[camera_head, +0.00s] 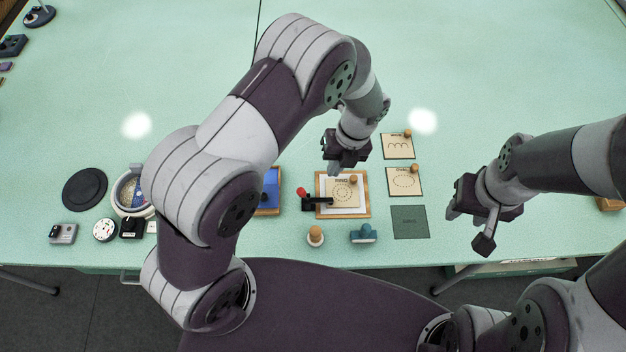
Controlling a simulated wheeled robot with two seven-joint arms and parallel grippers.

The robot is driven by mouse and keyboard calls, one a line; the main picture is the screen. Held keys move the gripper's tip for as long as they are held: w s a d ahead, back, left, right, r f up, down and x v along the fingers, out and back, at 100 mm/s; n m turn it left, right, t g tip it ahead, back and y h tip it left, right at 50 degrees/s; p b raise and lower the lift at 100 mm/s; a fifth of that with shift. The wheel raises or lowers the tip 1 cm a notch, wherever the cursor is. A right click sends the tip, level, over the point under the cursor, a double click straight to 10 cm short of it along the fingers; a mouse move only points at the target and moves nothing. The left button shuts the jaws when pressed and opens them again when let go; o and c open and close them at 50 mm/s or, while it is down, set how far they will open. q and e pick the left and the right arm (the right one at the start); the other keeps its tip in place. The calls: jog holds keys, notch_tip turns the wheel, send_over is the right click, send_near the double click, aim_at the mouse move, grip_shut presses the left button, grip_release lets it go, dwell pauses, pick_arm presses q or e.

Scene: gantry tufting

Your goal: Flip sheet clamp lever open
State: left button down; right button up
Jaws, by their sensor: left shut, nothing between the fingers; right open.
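The sheet clamp (318,203) is a dark bar with a lever tipped by a red knob (301,192). It sits at the left edge of a wooden board (362,212). A cream sheet (335,186) with a dotted round pattern lies on the board, and the clamp bar reaches over its left part. My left gripper (335,170) is shut and empty, above the far edge of the board and to the right of the red knob, apart from the lever. My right gripper (467,229) is open and empty, well to the right of the board.
A blue item (270,190) on wood stands left of the board. A wooden-knobbed stamp (316,236) and a teal block (363,234) stand in front. Pattern cards (398,146) and a dark green square (410,222) lie right.

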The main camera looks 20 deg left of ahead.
pick_arm(q)
jog(key=a+f, duration=0.1)
jog(key=f, duration=0.1)
jog(key=s+a+f+p, duration=0.1)
jog(key=a+f, duration=0.1)
jog(key=s+a+f+p, duration=0.1)
jog(key=f, duration=0.1)
jog(key=shift+a+f, duration=0.1)
jog(key=shift+a, duration=0.05)
jog(key=shift+s+a+f, duration=0.15)
jog(key=shift+a, duration=0.1)
